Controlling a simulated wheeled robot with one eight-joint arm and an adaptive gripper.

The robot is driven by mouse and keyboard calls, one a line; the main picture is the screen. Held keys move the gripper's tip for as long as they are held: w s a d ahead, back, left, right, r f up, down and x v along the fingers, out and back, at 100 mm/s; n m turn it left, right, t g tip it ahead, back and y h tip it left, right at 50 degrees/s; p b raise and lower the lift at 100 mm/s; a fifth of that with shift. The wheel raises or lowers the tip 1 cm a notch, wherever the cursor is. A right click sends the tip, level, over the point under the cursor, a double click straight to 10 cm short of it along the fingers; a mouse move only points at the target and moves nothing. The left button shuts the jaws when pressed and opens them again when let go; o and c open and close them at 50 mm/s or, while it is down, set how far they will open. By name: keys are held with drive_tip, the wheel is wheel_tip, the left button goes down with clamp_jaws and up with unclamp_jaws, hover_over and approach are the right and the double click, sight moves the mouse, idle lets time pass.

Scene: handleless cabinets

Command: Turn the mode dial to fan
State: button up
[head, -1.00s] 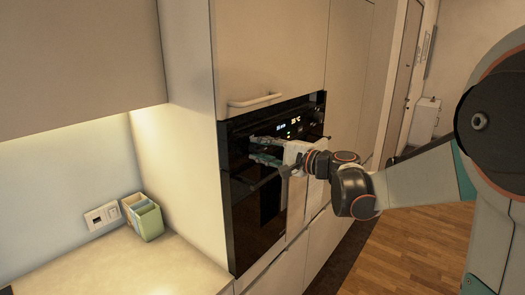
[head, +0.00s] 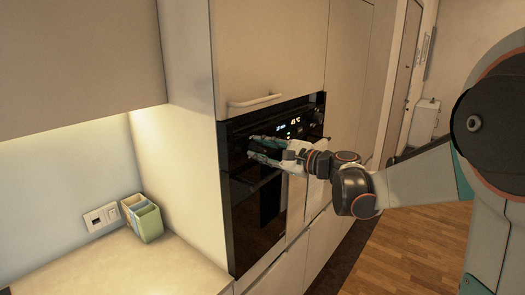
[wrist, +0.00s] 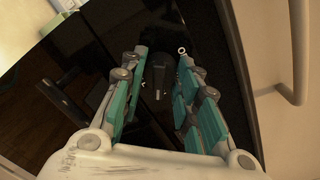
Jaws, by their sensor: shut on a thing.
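The mode dial (wrist: 158,75) is a dark knob on the black oven front, between my fingertips in the wrist view. Its exact pointer setting and the fan mark cannot be read. My gripper (wrist: 163,62) has its teal fingers closed on the dial, one on each side. In the head view my gripper (head: 250,144) reaches the left part of the oven's control panel (head: 306,122), and its fingers hide the dial there. The oven (head: 262,205) shows a lit display (head: 290,127) to the right of the fingers.
The oven door handle (head: 258,182) runs just below my gripper. A cabinet handle (head: 255,100) sticks out above the oven. A counter (head: 160,270) with a small divided box (head: 146,220) lies to the left. The wooden floor (head: 420,250) at right is clear.

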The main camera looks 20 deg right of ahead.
drive_tip(key=o, duration=1.1)
drive_tip(key=v, duration=1.2)
